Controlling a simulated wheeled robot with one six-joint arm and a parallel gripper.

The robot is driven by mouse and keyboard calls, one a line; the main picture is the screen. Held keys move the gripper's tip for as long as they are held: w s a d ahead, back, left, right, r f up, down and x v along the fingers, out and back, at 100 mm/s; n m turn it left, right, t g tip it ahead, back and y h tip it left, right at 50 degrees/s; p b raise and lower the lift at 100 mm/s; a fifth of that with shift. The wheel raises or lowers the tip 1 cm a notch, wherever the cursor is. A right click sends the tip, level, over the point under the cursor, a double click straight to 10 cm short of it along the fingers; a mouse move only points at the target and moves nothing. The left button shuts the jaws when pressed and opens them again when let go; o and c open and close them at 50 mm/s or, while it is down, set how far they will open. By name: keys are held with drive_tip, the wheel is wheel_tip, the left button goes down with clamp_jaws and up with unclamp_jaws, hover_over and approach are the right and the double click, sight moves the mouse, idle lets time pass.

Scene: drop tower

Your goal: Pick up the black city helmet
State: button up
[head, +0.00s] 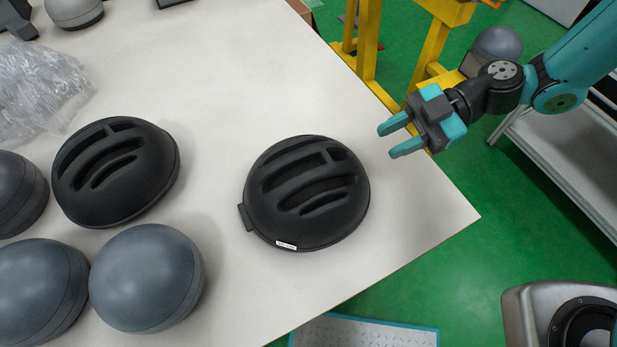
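Two black vented helmets lie dome up on the white table. One black helmet (306,193) is near the table's right corner, with a small white label on its lower rim and a small tab at its left. The other black helmet (115,172) is further left, beside grey domes; I cannot tell from this view which is the city helmet. My gripper (390,138) is to the right of the nearer helmet, above the table's right edge. Its two teal fingers point left and are apart, with nothing between them.
Several grey domes, such as this one (147,279), crowd the lower left of the white table (235,75). Clear plastic wrap (40,90) lies at the left. A yellow frame (368,45) stands behind the right edge. Bare table surrounds the right helmet.

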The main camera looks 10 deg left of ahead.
sight(331, 168)
drive_tip(key=p+x, duration=0.1)
drive_tip(key=x, duration=0.5)
drive_tip(key=shift+s+a+f, duration=0.15)
drive_tip(key=shift+s+a, duration=0.05)
drive_tip(key=shift+a, duration=0.05)
drive_tip(key=p+x, duration=0.2)
drive_tip(key=x, duration=0.2)
drive_tip(key=shift+a, duration=0.25)
drive_tip(key=shift+s+a+f, duration=0.2)
drive_tip(key=shift+a, duration=0.15)
clamp_jaws()
